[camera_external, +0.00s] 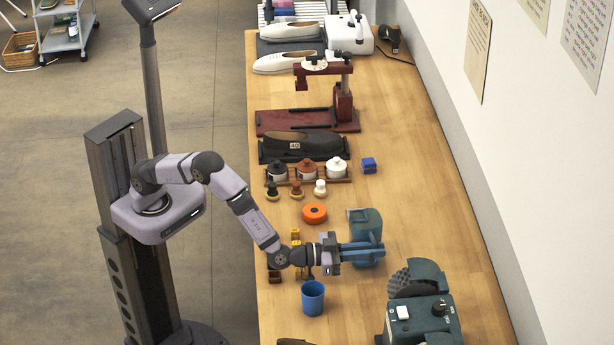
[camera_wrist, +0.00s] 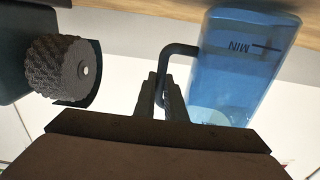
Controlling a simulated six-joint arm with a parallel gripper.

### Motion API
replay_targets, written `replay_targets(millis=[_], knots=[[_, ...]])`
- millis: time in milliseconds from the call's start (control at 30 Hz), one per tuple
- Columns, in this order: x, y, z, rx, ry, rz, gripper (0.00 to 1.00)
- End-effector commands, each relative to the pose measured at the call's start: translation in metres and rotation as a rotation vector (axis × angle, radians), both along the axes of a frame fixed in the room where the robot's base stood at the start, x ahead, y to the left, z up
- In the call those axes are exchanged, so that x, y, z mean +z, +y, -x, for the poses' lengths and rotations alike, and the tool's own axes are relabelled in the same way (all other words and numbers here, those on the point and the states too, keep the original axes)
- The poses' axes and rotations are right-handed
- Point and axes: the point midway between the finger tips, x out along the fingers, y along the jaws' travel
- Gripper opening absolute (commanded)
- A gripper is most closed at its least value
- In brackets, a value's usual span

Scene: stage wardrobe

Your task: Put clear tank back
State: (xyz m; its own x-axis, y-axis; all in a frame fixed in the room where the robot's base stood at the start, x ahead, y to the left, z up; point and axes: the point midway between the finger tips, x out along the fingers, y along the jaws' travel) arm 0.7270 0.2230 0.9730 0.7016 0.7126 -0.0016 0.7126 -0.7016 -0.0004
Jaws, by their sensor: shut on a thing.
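The clear tank (camera_wrist: 235,70) is a see-through blue container with a MIN mark and a dark side handle (camera_wrist: 178,50). In the wrist view it fills the right side, beside my fingers. My gripper (camera_wrist: 161,98) is shut on the handle. In the external view my gripper (camera_external: 330,254) reaches to the right over the bench, and the blue tank (camera_external: 362,258) shows at its end. A teal appliance body (camera_external: 367,222) is just behind the tank in the picture. I cannot tell whether the two touch.
A dark green machine with a brush wheel (camera_external: 418,278) stands at right; the wheel also shows in the wrist view (camera_wrist: 70,70). A blue cup (camera_external: 313,298) stands below my gripper in the picture. Bare bench (camera_external: 425,200) lies at right.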

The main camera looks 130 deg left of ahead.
Motion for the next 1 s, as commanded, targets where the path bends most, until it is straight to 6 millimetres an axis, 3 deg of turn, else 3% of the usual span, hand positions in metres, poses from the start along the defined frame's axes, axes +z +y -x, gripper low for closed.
replay_targets(millis=[500,533,600,1000], knots=[[-0.007,0.0001,-0.0002,0.0,-0.004,-0.003,0.0],[-0.0078,0.0,0.0002,0.0,-0.001,0.0,0.18],[-0.0077,0.0,0.0002,0.0,-0.001,0.0,0.29],[-0.009,-0.0018,0.0016,0.0,-0.001,0.0,0.29]])
